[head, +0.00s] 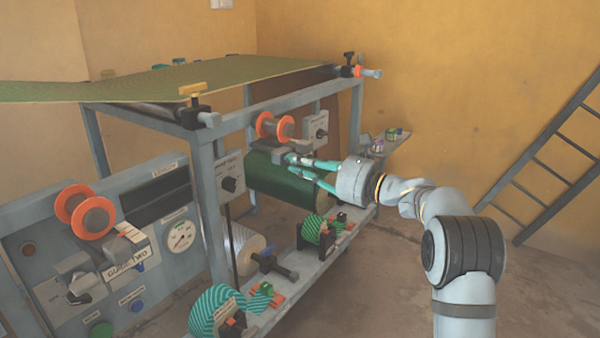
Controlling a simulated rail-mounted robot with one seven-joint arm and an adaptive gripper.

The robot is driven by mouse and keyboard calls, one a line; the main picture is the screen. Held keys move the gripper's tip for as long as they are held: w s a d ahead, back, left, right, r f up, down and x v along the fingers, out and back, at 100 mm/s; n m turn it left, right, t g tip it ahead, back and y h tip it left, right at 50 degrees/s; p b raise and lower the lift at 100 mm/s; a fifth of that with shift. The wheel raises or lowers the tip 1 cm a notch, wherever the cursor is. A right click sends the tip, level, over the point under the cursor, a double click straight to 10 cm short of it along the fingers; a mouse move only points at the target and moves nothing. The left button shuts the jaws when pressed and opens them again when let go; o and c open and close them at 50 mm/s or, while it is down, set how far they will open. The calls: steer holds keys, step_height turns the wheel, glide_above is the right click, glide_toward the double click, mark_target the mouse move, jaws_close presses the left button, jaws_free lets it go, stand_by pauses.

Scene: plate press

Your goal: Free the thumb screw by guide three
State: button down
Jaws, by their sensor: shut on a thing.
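My gripper (294,163) has teal fingers and reaches in from the right to the far guide, in front of the dark green roller (262,182). It is shut on a small part there, which appears to be the thumb screw; the fingers hide most of it. Just above the fingertips is the far guide, with an orange-flanged roller (275,127) and a grey block beneath it. No label reading guide three is legible. I cannot tell how far the screw is turned.
The nearer guide has an orange-flanged roller (87,213) and a label (128,268) reading guide two. A pressure gauge (180,236) sits beside it. A ladder (548,150) leans on the right wall. Floor at right is clear.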

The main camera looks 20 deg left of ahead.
steer(key=n+b, duration=0.2)
steer(key=n, duration=0.1)
steer(key=n+b, duration=0.1)
steer(key=shift+f+n+b, duration=0.3)
steer(key=shift+b, duration=0.1)
steer(key=shift+n+b, duration=1.35)
steer(key=shift+n, duration=0.55)
steer(key=shift+w+r, duration=0.1)
steer(key=shift+r, duration=0.05)
steer(key=c, duration=1.7)
jaws_free()
steer(key=shift+d, duration=0.1)
steer(key=v, duration=1.2)
